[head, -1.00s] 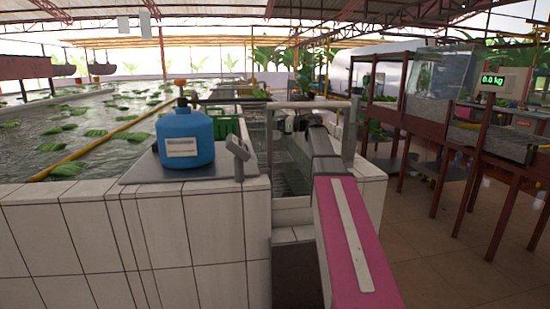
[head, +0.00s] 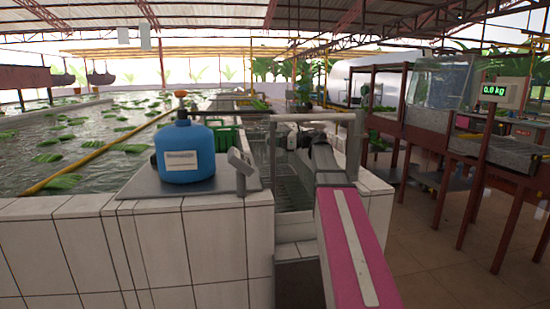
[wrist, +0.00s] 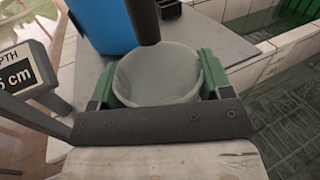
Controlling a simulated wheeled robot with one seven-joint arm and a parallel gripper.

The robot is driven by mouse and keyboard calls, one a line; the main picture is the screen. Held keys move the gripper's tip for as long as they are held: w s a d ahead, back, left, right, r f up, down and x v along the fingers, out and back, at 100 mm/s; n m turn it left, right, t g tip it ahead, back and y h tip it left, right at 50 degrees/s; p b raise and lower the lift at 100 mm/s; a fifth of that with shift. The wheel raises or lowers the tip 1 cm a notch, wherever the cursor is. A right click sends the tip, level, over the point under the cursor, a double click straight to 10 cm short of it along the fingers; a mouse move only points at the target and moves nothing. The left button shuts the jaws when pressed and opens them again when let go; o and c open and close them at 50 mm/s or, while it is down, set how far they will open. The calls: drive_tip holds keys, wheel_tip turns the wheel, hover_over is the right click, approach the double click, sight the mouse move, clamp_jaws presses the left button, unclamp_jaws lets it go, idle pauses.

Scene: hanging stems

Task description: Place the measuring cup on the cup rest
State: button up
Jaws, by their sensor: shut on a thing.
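The measuring cup (wrist: 158,76) is a pale grey, round-mouthed vessel in the wrist view. My gripper (wrist: 158,84) is shut on it, with a green fingertip on each side. A dark upright bar (wrist: 143,20) crosses the cup's far rim; I cannot tell whether it is part of the cup. A grey slab (wrist: 222,45) lies below and beyond the cup; I cannot tell whether they touch. In the head view my arm hides most of the gripper and cup. I cannot make out a separate cup rest in either view.
A blue jug (head: 185,155) stands on a grey plate (head: 140,188) on the tiled wall (head: 150,250). A tilted grey display post (head: 240,170) stands beside it. A green crate (head: 226,137) is behind. A water channel runs right of the wall.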

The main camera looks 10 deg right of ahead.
sight(275, 153)
drive_tip(key=shift+f, duration=3.1)
drive_tip(key=shift+f, duration=0.1)
drive_tip(key=o, duration=0.9)
drive_tip(key=shift+s+d, duration=0.1)
drive_tip(key=v, duration=1.1)
drive_tip(key=shift+s+d, duration=0.15)
drive_tip(key=shift+d, duration=0.2)
